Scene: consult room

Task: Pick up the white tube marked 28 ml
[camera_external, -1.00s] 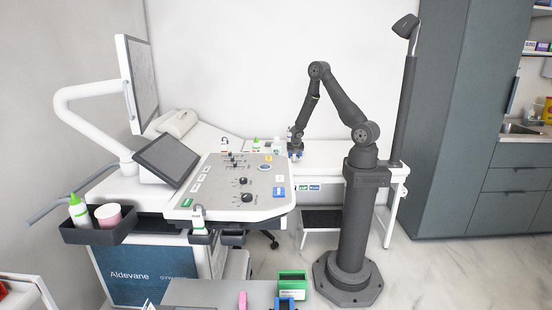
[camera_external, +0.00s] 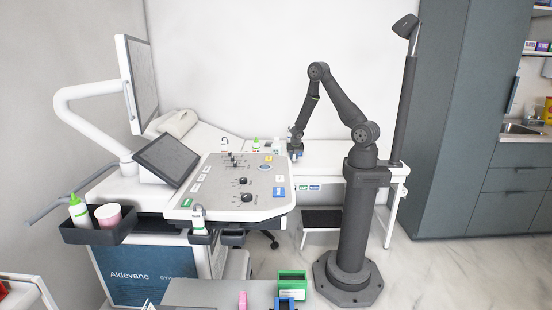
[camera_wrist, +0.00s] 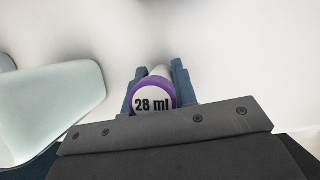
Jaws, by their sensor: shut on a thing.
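The white tube marked 28 ml (camera_wrist: 152,103) shows end-on in the wrist view, with a purple ring around its labelled white end. My gripper (camera_wrist: 154,88) is shut on it, with one blue-grey finger on each side. In the external view my gripper (camera_external: 296,152) is low over the white table behind the console. The tube is too small to make out there. Whether its far end touches a surface cannot be told.
A green-capped white bottle (camera_external: 256,144) and a small white container (camera_external: 276,146) stand left of my gripper. The ultrasound console (camera_external: 235,190) is in front. A pale rounded surface (camera_wrist: 60,105) shows left in the wrist view.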

